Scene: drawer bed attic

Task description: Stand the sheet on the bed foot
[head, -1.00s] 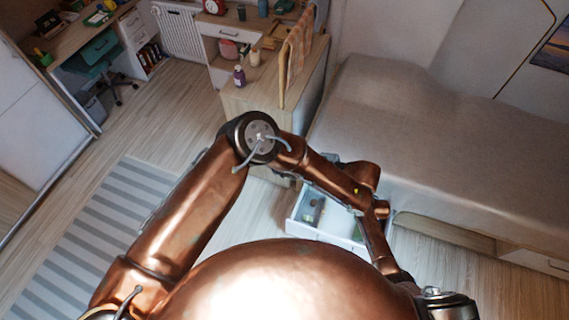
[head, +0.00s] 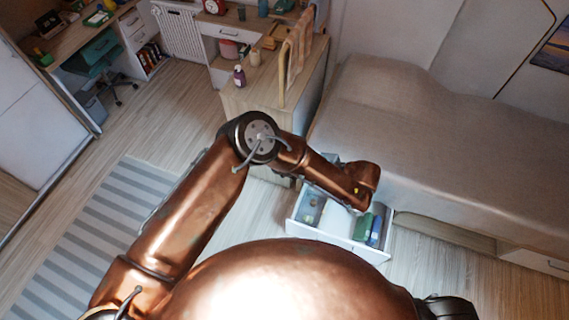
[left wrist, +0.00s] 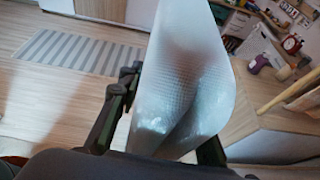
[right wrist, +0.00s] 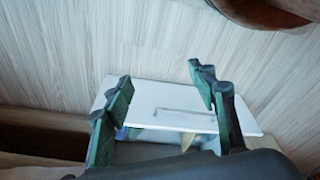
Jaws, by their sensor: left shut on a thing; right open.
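My left gripper (left wrist: 165,115) is shut on the sheet (left wrist: 185,75), a pale, translucent, curved panel with a dimpled texture that rises between its fingers in the left wrist view. The bed (head: 450,150) has a grey-beige cover. I cannot tell which part is its foot.
The white drawer (head: 325,245) under the bed stands open, with a green item (head: 363,227) and a blue item (head: 377,230) inside. The floor by the striped rug (head: 110,230) is clear.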

